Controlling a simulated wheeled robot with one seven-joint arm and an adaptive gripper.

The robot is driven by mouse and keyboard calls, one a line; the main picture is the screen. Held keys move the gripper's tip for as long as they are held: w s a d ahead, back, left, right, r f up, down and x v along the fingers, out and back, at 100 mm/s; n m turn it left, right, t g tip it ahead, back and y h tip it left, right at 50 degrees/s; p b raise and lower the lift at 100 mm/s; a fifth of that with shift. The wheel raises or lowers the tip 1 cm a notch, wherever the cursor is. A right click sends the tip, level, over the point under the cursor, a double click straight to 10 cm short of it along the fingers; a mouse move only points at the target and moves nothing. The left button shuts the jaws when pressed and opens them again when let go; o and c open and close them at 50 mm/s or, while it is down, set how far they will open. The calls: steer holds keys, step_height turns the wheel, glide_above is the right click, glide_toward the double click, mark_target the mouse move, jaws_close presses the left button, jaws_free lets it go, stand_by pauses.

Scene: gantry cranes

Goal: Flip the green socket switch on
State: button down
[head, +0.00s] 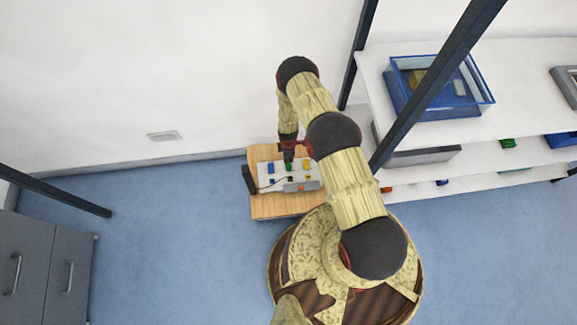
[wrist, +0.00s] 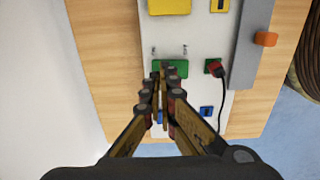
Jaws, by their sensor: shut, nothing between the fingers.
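A white panel (wrist: 205,35) lies on a wooden stand, with coloured parts in blue, green and yellow. A wide green block (wrist: 176,66) is in the middle of it, and it also shows in the head view (head: 289,165). I cannot tell the switch's position. My gripper (wrist: 163,74) is shut and empty, its fingertips over the near edge of the green block and covering part of it. Whether they touch is unclear. In the head view my gripper (head: 288,157) points down at the panel.
Yellow block (wrist: 168,5) and blue socket (wrist: 206,111) flank the green parts; a blue block is mostly hidden by my fingers. A grey bar (wrist: 250,45) with an orange knob (wrist: 265,39) runs alongside. The wooden stand (head: 275,208) is near the wall; shelves (head: 510,60) stand right.

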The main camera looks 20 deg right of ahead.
mark_target(288, 164)
steer(key=shift+r+p, duration=1.15)
steer(key=shift+r, duration=1.15)
steer(key=shift+s+m, duration=0.25)
steer(key=shift+m, duration=0.25)
steer(key=s+r+m+g, duration=0.4)
steer(key=s+r+m, duration=0.15)
steer(key=s, duration=0.55)
step_height(288, 164, up, 39)
steer(key=m, duration=0.8)
steer(key=s+r+t, duration=0.3)
steer(key=s+r, duration=0.1)
steer(key=r, duration=0.7)
steer(key=s+r+m+t+p, duration=0.1)
steer(key=s+r+t, duration=0.2)
steer(key=r, duration=0.8)
steer(key=s+r+t+p, duration=0.1)
steer(key=s+r+t, duration=0.2)
steer(key=s+r, duration=0.4)
step_height(288, 164, up, 5)
steer(key=shift+t, duration=0.3)
